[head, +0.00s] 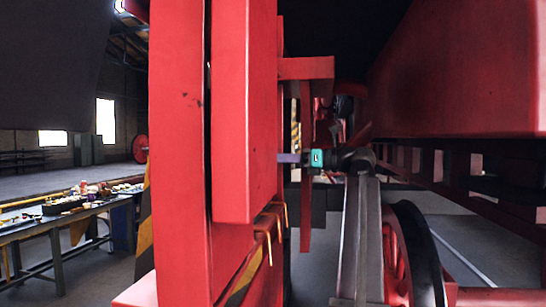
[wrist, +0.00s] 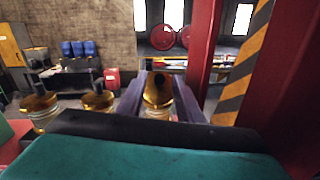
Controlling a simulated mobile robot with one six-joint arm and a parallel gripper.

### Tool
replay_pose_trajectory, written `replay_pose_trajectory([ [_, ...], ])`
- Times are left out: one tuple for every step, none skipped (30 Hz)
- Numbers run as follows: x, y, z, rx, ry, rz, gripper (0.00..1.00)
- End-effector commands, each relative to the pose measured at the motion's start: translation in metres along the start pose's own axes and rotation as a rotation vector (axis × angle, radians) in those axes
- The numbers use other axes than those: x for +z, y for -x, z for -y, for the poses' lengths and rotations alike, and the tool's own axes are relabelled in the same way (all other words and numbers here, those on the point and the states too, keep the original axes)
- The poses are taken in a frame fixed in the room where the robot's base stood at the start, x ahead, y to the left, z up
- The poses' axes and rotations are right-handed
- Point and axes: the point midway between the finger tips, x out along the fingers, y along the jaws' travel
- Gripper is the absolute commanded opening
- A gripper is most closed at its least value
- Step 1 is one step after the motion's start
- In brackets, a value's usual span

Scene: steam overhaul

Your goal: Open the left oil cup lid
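Three glass oil cups with brass lids show in the wrist view: a left one (wrist: 40,101), a middle one (wrist: 98,99) and a right one (wrist: 157,92). The left and middle lids look closed, each with a dark knob on top. The right cup's brass top looks taller, with a dark spot; I cannot tell if its lid is raised. My gripper (wrist: 158,82) is open, with its grey-purple fingers on either side of the right cup. I cannot tell whether they touch it. In the head view the fingertips and cups are hidden behind a red beam.
A tall red beam (head: 180,150) and a red slab (head: 232,110) stand left of my wrist. A striped post (wrist: 243,65) and red column (wrist: 203,50) rise to the right of the fingers. A workbench (head: 60,230) with small parts stands at left.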

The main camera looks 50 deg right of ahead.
Motion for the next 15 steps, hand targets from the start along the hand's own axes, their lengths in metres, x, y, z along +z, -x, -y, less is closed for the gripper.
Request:
replay_pose_trajectory([
  [0.0001,-0.0015,-0.0001,0.000,0.000,0.000,0.33],
  [-0.0001,-0.0019,-0.0001,0.000,0.000,0.000,0.33],
  [-0.0002,-0.0023,0.0000,0.000,0.000,0.000,0.33],
  [-0.0003,-0.0024,0.0000,0.000,0.000,0.000,0.33],
  [-0.0004,-0.0024,0.0001,0.000,0.000,0.000,0.33],
  [-0.0004,-0.0024,0.0001,0.000,0.000,0.000,0.33],
  [-0.0004,-0.0024,0.0000,0.000,0.000,0.000,0.33],
  [-0.0004,-0.0024,0.0000,0.001,0.000,0.000,0.33],
  [-0.0004,-0.0025,-0.0001,0.001,0.000,0.000,0.33],
  [-0.0004,-0.0025,-0.0001,0.001,0.000,0.000,0.31],
  [-0.0004,-0.0025,-0.0001,0.001,0.000,0.000,0.26],
  [-0.0004,-0.0026,-0.0002,0.001,0.000,0.000,0.19],
  [-0.0004,-0.0026,-0.0002,0.001,0.000,0.000,0.14],
  [-0.0004,-0.0026,-0.0002,0.001,0.000,-0.001,0.09],
  [-0.0004,-0.0027,-0.0001,0.001,0.000,-0.001,0.02],
])
